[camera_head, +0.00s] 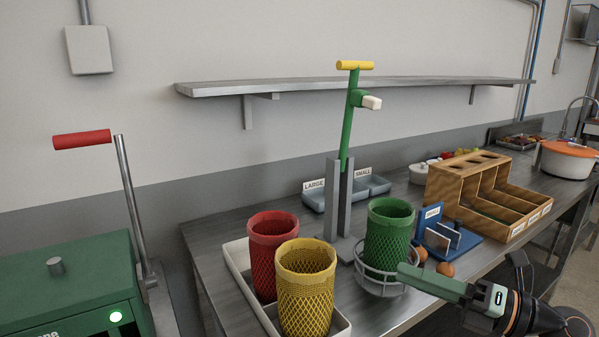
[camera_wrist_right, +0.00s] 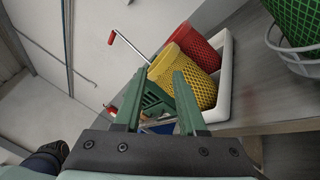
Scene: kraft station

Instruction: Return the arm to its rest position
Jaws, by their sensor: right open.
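My right gripper (camera_head: 403,270) comes in at the lower right of the head view, in front of the table edge. Its green fingers point left, below the green mesh basket. In the right wrist view its two fingers (camera_wrist_right: 156,100) stand apart with nothing held between them. The yellow mesh basket (camera_wrist_right: 196,80) shows beyond the fingers there. My left gripper shows in neither view.
A green mesh basket (camera_head: 388,238) stands in a wire ring (camera_head: 372,281) near the right gripper. Red (camera_head: 272,240) and yellow (camera_head: 305,290) baskets stand in a white tray (camera_head: 238,268). A green machine (camera_head: 65,290) with a red-handled lever is at left.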

